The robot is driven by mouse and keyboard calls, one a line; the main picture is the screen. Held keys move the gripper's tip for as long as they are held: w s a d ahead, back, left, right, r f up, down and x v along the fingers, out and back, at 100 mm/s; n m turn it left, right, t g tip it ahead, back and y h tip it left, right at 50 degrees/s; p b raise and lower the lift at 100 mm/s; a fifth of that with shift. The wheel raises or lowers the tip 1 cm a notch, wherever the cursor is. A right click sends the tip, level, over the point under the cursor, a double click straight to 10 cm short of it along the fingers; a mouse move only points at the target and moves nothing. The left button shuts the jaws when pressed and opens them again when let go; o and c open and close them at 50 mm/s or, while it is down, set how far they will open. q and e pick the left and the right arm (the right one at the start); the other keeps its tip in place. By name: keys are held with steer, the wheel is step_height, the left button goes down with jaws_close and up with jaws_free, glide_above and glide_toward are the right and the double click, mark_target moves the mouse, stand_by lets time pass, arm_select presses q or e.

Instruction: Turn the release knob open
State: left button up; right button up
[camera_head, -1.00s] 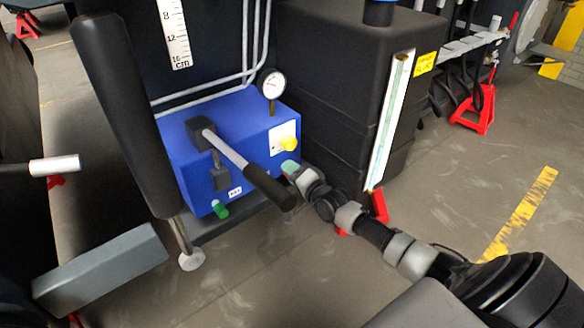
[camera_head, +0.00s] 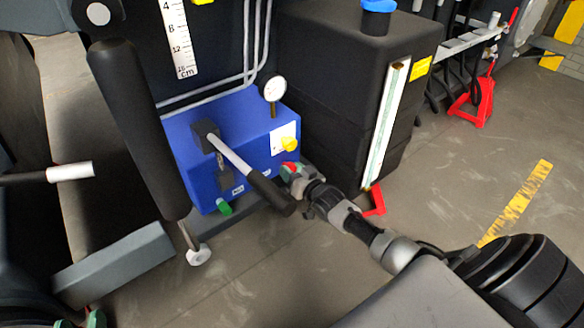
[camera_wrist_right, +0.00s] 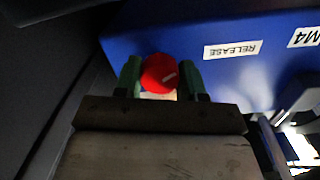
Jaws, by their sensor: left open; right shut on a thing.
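The red release knob (camera_wrist_right: 159,73) is on the blue box, near a RELEASE label (camera_wrist_right: 233,50) that reads upside down in the right wrist view. A pale line on its face tilts slightly. My right gripper (camera_wrist_right: 160,77) has its green fingertips on either side of the knob and is shut on it. In the head view the knob (camera_head: 290,168) is a small red spot by the right gripper (camera_head: 291,170), at the box's lower right. My left gripper (camera_head: 80,321) is only partly in view at the bottom left edge, open, with green fingertips apart.
The blue box (camera_head: 215,180) carries a lever with a black grip (camera_head: 270,193), a gauge (camera_head: 274,90), a yellow knob (camera_head: 289,143) and a green knob (camera_head: 223,208). A black tank (camera_head: 335,75) with a sight strip stands to the right. Open floor lies in front.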

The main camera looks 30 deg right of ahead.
steer(key=n, duration=0.2)
steer(key=shift+n+p, duration=0.35)
steer(key=shift+n, duration=0.95)
steer(key=shift+f+n, duration=0.1)
steer(key=shift+n, duration=0.7)
arm_select(q)
steer(key=shift+s+a+f+g+y, duration=0.2)
steer(key=shift+s+f+g, duration=0.1)
steer(key=shift+f+g, duration=0.25)
steer(key=shift+s+a+f+g+y, duration=0.15)
steer(key=shift+s+f+g, duration=0.1)
steer(key=shift+f+g, duration=0.3)
steer(key=shift+s+a+f+g+y, duration=0.1)
steer(key=shift+s+a+f+g, duration=0.2)
steer(key=shift+f, duration=0.35)
arm_select(e)
steer(key=shift+n, duration=2.7)
arm_select(q)
steer(key=shift+w+d+r, duration=0.1)
steer(key=shift+d+r, duration=0.05)
steer(key=shift+r, duration=0.05)
arm_select(e)
steer(key=o, duration=0.9)
